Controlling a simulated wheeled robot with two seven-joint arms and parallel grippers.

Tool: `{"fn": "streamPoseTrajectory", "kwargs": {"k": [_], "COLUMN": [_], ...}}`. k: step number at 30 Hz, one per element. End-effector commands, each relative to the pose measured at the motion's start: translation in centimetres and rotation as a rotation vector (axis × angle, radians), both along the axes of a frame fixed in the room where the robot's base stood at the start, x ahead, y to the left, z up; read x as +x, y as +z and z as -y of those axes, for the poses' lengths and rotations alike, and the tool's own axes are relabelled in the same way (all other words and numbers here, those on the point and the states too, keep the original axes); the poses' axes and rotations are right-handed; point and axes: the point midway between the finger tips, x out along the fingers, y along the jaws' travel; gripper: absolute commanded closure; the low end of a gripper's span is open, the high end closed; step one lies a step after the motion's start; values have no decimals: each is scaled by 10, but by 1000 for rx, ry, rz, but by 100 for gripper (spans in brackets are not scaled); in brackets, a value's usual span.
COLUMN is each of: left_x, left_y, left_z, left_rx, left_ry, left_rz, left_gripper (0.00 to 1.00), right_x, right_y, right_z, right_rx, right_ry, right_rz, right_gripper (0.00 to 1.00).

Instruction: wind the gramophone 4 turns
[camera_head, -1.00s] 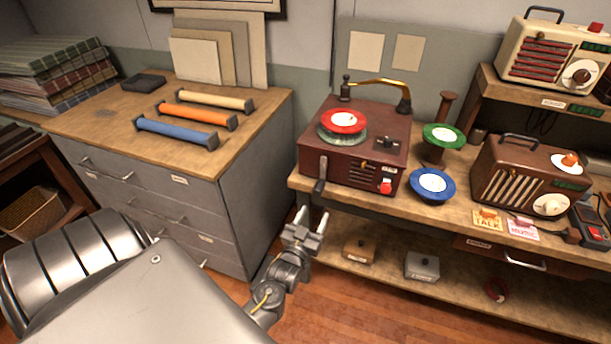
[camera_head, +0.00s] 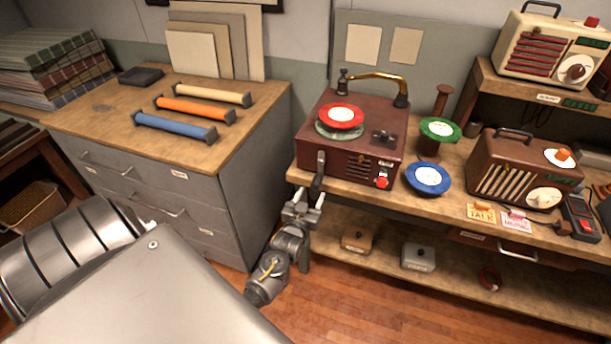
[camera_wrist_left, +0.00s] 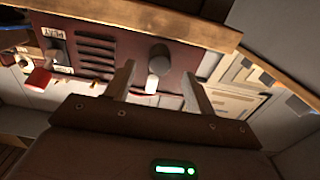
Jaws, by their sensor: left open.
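The gramophone (camera_head: 340,155) is a dark red box near the left end of the wooden bench, with a brass tone arm (camera_head: 380,77) and a red-labelled record (camera_head: 341,116) on top. Its crank hangs down at the front left, ending in a dark handle (camera_head: 317,186). My left gripper (camera_head: 308,196) is open just below the front edge, its fingertips at the handle. In the left wrist view a rounded grey handle end (camera_wrist_left: 159,62) appears between the open fingers (camera_wrist_left: 160,84). Contact cannot be told. My right gripper is not in view.
Green (camera_head: 440,130) and blue (camera_head: 428,178) discs stand right of the gramophone, beside a brown radio (camera_head: 520,170). A lower shelf (camera_head: 385,262) holds small boxes. A grey drawer cabinet (camera_head: 230,205) stands to the left, with a floor gap between.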

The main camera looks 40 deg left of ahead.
Motion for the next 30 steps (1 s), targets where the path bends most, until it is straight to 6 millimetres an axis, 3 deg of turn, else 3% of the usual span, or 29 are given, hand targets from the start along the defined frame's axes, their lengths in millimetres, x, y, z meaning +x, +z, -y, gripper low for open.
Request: {"fn": "streamPoseTrajectory", "kwargs": {"k": [14,26,30], "left_x": [55,59,59], "left_y": [-2,0,0], "left_z": [-20,-20,-20], "left_rx": [1,0,0], "left_ry": [1,1,1], "left_rz": [2,0,0], "left_gripper": [45,45,62], "right_x": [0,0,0], "right_y": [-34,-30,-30], "right_z": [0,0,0], "right_rx": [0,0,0], "right_ry": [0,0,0], "right_rz": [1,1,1], "right_gripper": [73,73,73]}}
